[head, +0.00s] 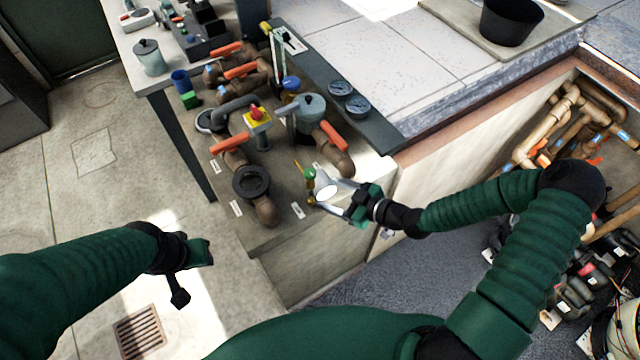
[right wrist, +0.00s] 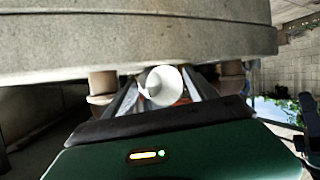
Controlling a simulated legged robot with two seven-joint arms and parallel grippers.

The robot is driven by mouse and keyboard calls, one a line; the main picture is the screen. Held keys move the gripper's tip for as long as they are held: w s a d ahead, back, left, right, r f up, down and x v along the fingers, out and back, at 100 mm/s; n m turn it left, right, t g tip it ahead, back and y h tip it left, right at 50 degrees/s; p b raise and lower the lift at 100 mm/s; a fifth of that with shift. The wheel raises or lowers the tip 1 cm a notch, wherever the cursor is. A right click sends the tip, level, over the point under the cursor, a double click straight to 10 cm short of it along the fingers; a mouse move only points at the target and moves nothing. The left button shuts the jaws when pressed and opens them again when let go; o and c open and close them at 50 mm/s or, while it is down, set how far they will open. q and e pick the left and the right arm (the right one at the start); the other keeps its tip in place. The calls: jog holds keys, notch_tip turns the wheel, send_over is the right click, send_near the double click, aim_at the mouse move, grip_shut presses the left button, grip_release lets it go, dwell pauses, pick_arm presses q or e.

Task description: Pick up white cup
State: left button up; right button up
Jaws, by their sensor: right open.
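The white cup (head: 328,190) is at the near right corner of the pipe-covered bench, seen from above as a bright white round shape. It also shows in the right wrist view (right wrist: 165,86), between my gripper's two fingers, with its round white face towards the camera. My right gripper (head: 321,194) is open, with one finger on each side of the cup. Whether the fingers touch it I cannot tell. My left gripper (head: 190,274) hangs over the floor at lower left, away from the cup; its jaw opening is unclear.
Brown pipes with orange handles, a black flange (head: 251,182) and a grey lidded pot (head: 310,110) crowd the bench left of and behind the cup. A pit wall and more pipes (head: 560,125) lie right. The floor at left is mostly clear.

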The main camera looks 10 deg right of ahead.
jog(key=shift+a+r, duration=0.1)
jog(key=shift+a, duration=0.1)
jog(key=shift+s, duration=0.1)
jog(key=shift+c, duration=1.2)
jog(key=shift+d, duration=0.45)
jog(key=c, duration=0.8)
jog(key=shift+a, duration=0.1)
jog(key=shift+c, duration=0.5)
